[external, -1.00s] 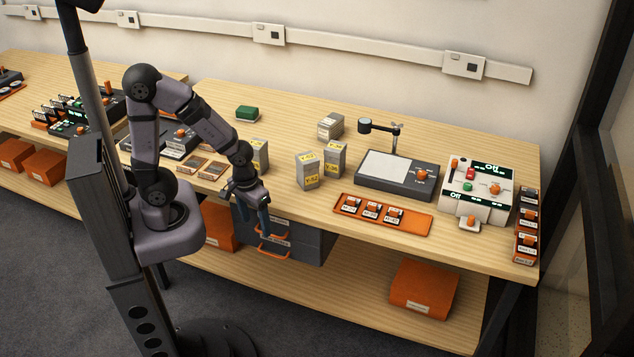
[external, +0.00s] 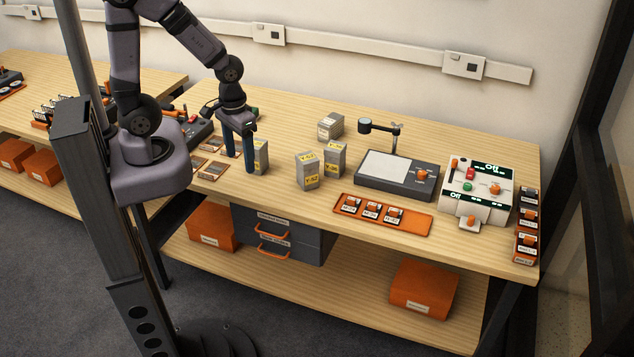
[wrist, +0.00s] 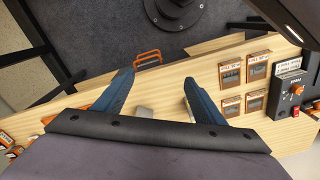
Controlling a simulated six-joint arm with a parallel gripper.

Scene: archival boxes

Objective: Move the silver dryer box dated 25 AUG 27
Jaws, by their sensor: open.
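Several silver boxes with yellow labels stand upright on the wooden bench. One box (external: 261,157) is just right of my gripper, partly hidden behind it. Two more, a left box (external: 307,171) and a right box (external: 335,159), stand close together mid-bench. Another silver-grey box (external: 330,126) sits farther back. The dates are too small to read. My gripper (external: 239,160) is open and points down, its blue fingers beside the nearest box. In the wrist view, a small grey box top (wrist: 143,113) shows between the open fingers, partly hidden by the gripper body.
An orange tray (external: 411,222) with several small items lies near the front edge. A dark device with a white plate (external: 386,166) and a white control unit (external: 476,209) stand to the right. Flat framed cards (external: 212,172) lie left of my gripper. Bare bench lies in front of the boxes.

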